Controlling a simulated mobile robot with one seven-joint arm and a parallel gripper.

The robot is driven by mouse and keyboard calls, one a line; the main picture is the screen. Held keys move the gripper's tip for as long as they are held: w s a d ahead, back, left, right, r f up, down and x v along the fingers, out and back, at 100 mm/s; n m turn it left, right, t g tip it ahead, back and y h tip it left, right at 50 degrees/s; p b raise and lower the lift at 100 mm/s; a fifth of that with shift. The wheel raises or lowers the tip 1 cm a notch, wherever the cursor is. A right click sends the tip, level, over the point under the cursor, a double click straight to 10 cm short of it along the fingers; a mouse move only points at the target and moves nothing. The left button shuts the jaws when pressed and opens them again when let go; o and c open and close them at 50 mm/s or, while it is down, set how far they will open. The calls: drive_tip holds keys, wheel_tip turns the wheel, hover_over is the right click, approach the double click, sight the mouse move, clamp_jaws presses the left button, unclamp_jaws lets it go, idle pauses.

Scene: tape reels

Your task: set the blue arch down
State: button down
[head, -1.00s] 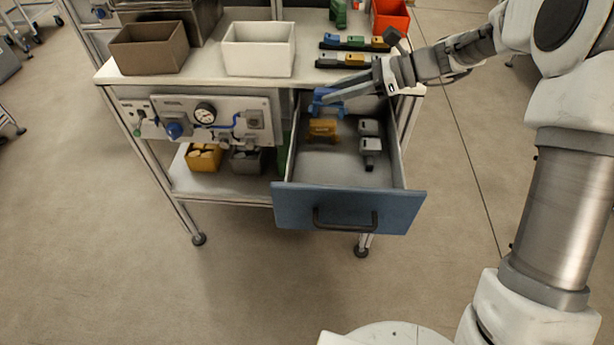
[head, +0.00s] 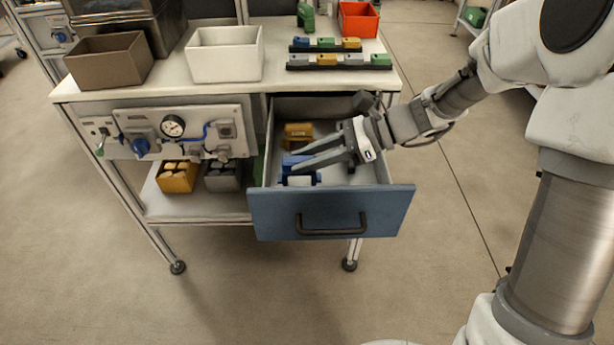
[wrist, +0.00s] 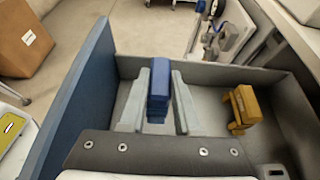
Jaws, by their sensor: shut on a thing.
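My gripper (head: 291,162) reaches into the open drawer (head: 330,215) from the right. Its grey fingers are shut on the blue arch (head: 290,161), near the drawer's front left. In the wrist view the blue arch (wrist: 160,92) stands between the two fingers (wrist: 157,105). I cannot tell whether its underside touches the drawer floor. The yellow arch (head: 298,135) stands at the back left of the drawer, apart from the blue one; it also shows in the wrist view (wrist: 241,108). My gripper and arm hide part of the drawer's right side.
A grey piece (wrist: 274,171) shows partly at the wrist view's bottom edge. The drawer's blue front and grey side walls stand close around my gripper. On the worktop above are a white bin (head: 225,58), a brown bin (head: 108,62) and racks of coloured blocks (head: 338,62).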

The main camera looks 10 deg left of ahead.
sight(308, 173)
drive_tip(key=shift+f+b, duration=0.9)
drive_tip(key=shift+f, duration=1.1)
drive_tip(key=shift+f, duration=0.15)
drive_tip(key=c, duration=0.6)
unclamp_jaws()
drive_tip(key=shift+d+r, duration=0.1)
drive_tip(key=shift+r, duration=0.15)
drive_tip(key=p+v, duration=0.4)
drive_tip(key=v, duration=0.7)
drive_tip(key=shift+w+d, duration=0.1)
drive_tip(key=shift+d, duration=0.3)
